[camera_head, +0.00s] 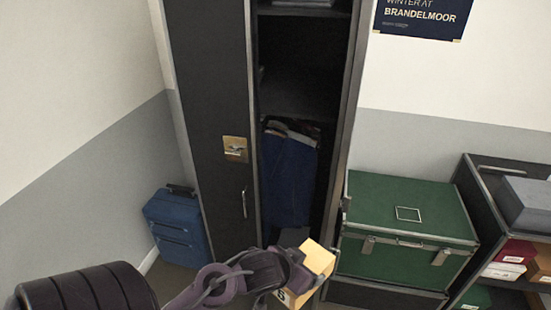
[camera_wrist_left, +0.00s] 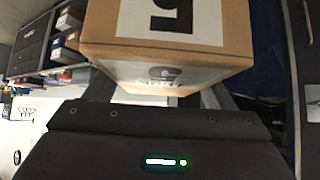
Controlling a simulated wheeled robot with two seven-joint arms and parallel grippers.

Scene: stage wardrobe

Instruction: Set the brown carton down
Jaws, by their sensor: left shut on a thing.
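The brown carton (camera_head: 319,259) is at the bottom centre of the head view, in front of the open dark wardrobe. My left gripper (camera_head: 289,270) is shut on it, and the arm covers part of its left side. In the left wrist view the carton (camera_wrist_left: 215,62) fills the upper middle, close to the gripper. It bears white labels with dark print. I cannot tell whether anything touches its underside. My right gripper is in neither view.
The wardrobe (camera_head: 210,110) stands behind the carton, with dark blue clothing (camera_head: 289,180) inside. A green case (camera_head: 405,215) stands to the right, beside a shelf unit (camera_head: 480,170) with boxes. A blue suitcase (camera_head: 176,228) stands at the left wall.

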